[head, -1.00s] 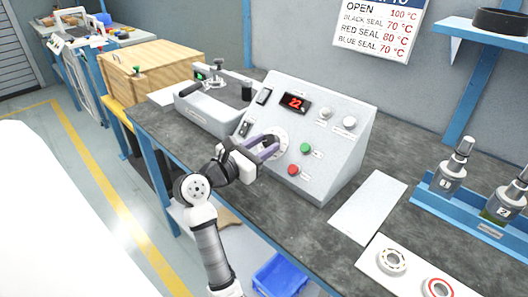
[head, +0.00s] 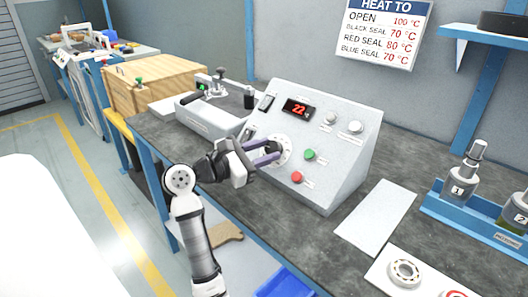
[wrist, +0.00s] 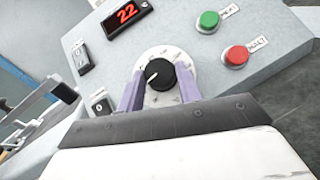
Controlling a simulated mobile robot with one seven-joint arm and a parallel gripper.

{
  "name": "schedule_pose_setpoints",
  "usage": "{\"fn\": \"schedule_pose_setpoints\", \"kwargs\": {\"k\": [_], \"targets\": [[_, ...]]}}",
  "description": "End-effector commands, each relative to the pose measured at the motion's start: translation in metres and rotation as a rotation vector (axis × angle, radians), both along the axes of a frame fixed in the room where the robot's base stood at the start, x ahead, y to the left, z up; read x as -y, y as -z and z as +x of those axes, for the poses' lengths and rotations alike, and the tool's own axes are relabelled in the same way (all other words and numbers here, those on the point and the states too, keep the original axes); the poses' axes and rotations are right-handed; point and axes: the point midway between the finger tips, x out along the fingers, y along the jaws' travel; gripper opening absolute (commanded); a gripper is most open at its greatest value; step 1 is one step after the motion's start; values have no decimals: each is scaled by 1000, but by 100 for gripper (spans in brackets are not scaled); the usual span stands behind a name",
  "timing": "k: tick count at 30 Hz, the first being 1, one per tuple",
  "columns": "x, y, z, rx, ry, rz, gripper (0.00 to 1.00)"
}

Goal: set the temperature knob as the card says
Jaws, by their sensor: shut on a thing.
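The temperature knob (wrist: 168,76) is black with a white pointer line and sits on a round white dial (wrist: 183,60) on the grey control box (head: 335,135). My gripper (head: 268,153) has its purple fingers on either side of the knob and is shut on it. In the wrist view, the pointer points left and slightly down. The red display (head: 298,107) reads 22.
A green button (head: 309,154) and a red button (head: 296,177) sit right of the knob. A blue rack (head: 450,205) holds numbered bottles.

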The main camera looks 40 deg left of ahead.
Motion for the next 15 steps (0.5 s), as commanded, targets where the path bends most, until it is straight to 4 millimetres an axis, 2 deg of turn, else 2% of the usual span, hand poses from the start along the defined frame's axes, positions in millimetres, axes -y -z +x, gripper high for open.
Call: {"fn": "schedule_pose_setpoints", "kwargs": {"k": [1,2,6,15], "targets": [[0,1,0,-1,0,-1,12],[0,1,0,-1,0,-1,36],[0,0,0,-1,-1,-1,55],[0,0,-1,-1,-1,-1,57]]}}
